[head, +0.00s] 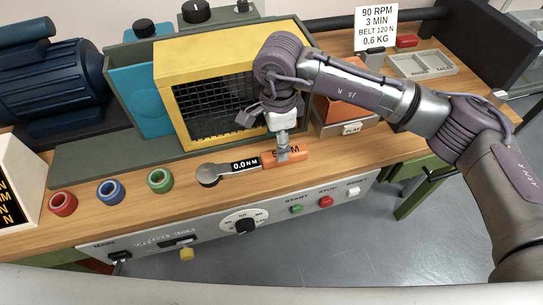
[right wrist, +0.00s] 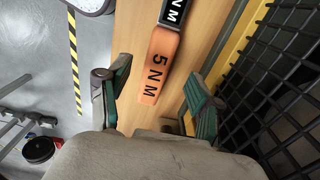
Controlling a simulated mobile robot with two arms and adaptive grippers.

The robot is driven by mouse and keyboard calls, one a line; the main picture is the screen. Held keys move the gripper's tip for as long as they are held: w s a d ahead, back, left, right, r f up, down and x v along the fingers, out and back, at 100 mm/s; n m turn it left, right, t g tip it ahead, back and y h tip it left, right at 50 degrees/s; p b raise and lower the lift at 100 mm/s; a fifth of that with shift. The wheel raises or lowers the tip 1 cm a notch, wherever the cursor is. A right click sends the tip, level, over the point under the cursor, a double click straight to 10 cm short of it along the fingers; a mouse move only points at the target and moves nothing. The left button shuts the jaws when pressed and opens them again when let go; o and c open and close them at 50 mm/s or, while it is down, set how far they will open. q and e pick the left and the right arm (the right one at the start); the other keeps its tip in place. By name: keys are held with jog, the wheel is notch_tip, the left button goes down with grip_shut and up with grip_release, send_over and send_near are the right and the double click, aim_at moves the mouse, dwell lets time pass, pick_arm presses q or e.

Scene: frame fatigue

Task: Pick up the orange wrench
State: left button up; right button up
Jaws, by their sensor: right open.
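The orange wrench (head: 285,157) lies on the wooden bench top in front of the yellow-framed cage. It has a grey round head at its left end, a black "0.0 NM" display, and an orange handle at its right end. My right gripper (head: 283,148) points down over the orange handle and hides part of its lettering. In the right wrist view, the "5 NM" handle (right wrist: 158,67) shows between the two green-padded fingers of my open right gripper (right wrist: 157,80). Clear gaps show on both sides of the handle. My left gripper is not in view.
The yellow cage (head: 168,100) with black mesh stands close behind the wrench. A control panel (head: 215,228) runs along the bench front.

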aim_at(267, 161)
notch_tip(267, 161, down, 2)
jog(key=shift+s+f+p, duration=0.1)
jog(key=shift+s+p, duration=0.05)
jog(key=shift+p, duration=0.4)
notch_tip(267, 161, down, 2)
jog(key=shift+f, duration=0.4)
jog(key=shift+c, duration=0.4)
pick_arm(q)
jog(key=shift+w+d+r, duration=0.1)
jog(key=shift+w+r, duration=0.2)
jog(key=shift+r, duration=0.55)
pick_arm(e)
grip_shut()
